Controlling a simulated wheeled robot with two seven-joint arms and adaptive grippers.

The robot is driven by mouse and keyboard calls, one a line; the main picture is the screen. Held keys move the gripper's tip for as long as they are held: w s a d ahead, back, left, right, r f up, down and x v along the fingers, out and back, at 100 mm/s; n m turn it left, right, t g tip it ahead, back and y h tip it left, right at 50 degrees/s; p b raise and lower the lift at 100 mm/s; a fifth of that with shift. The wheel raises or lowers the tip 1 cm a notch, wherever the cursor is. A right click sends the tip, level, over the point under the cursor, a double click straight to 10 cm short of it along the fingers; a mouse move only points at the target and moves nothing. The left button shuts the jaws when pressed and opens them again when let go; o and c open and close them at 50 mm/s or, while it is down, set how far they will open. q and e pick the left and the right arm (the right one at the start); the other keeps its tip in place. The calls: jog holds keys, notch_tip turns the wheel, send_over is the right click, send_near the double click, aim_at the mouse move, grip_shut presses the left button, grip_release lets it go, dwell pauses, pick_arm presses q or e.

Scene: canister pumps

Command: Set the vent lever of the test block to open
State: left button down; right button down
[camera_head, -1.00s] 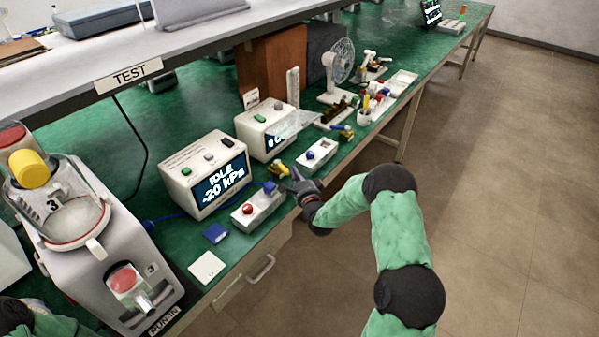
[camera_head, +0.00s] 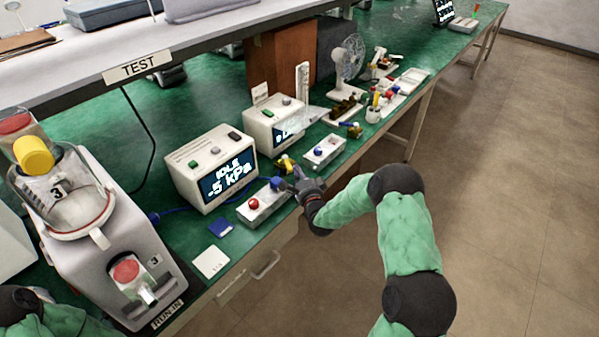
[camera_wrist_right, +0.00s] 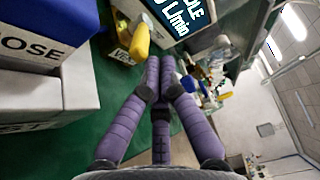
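The test block (camera_head: 254,215) is a white block on the green bench, with a round red button (camera_head: 254,203) and a small blue part (camera_head: 277,183) at its far end. In the right wrist view the white block (camera_wrist_right: 50,95) fills the left edge, below a blue part (camera_wrist_right: 20,20) lettered "OSE". My right gripper (camera_head: 300,178) is just right of the block's far end. Its purple fingers (camera_wrist_right: 160,68) come together at the tips, with nothing seen between them. My left gripper is not in view; only part of my left arm shows.
A second display box (camera_head: 275,123), a yellow fitting (camera_head: 285,164) and another white block (camera_head: 323,151) stand beyond. A large "3" machine (camera_head: 95,225) is at left. The floor at right is clear.

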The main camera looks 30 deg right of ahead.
jog(key=shift+s+a+f+y, duration=0.1)
jog(key=shift+a+f+y, duration=0.1)
jog(key=shift+a, duration=0.15)
jog(key=shift+a+f+y, duration=0.1)
jog(key=shift+a+y, duration=0.1)
jog(key=shift+a, duration=0.1)
jog(key=shift+s, duration=0.2)
jog(key=s, duration=1.1)
jog(key=shift+s+a+r+h, duration=0.15)
jog(key=shift+a+r+h, duration=0.1)
jog(key=shift+a+h, duration=0.2)
